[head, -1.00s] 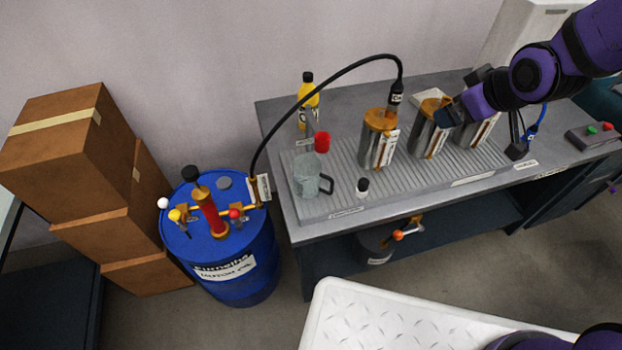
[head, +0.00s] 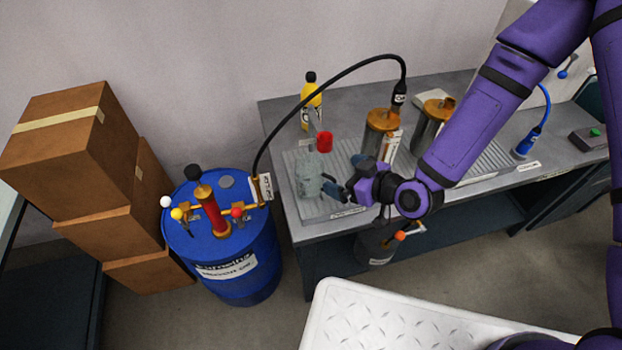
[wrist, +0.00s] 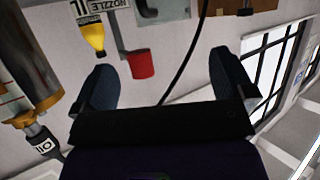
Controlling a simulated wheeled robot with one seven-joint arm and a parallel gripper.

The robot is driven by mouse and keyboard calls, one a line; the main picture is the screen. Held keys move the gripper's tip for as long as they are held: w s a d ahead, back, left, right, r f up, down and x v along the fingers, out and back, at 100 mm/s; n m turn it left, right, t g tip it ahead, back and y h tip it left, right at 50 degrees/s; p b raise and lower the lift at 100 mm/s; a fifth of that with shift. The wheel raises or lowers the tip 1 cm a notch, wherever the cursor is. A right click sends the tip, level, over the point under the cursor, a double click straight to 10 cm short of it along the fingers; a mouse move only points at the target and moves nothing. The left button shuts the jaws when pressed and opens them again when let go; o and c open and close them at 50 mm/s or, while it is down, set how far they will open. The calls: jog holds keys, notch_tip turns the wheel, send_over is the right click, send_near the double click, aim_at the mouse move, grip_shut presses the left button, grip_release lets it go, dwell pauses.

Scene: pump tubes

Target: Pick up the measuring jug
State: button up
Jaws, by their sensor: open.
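The measuring jug (head: 307,182) is a clear, pale grey-green vessel. It stands upright at the left end of the ribbed tray on the bench in the head view. Its handle side, on the right, is partly hidden by my gripper. My gripper (head: 343,176) is open, with its dark fingertips just right of the jug, at about its height. I cannot tell whether a finger touches it. In the wrist view the two dark fingers (wrist: 163,85) stand wide apart with nothing held, and I cannot make out the jug there.
A red cup-like piece (head: 324,142) is behind the jug; it shows between the fingers in the wrist view (wrist: 141,64). A yellow bottle (head: 311,98) stands behind. Metal canisters (head: 380,134) stand right. A blue drum (head: 222,250) with a black hose is left of the bench.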

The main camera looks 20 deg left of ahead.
send_near(299, 162)
jog(key=x, duration=0.5)
jog(key=shift+a+f, duration=0.15)
jog(key=shift+f, duration=0.05)
jog(key=c, duration=1.1)
jog(key=shift+r, duration=0.15)
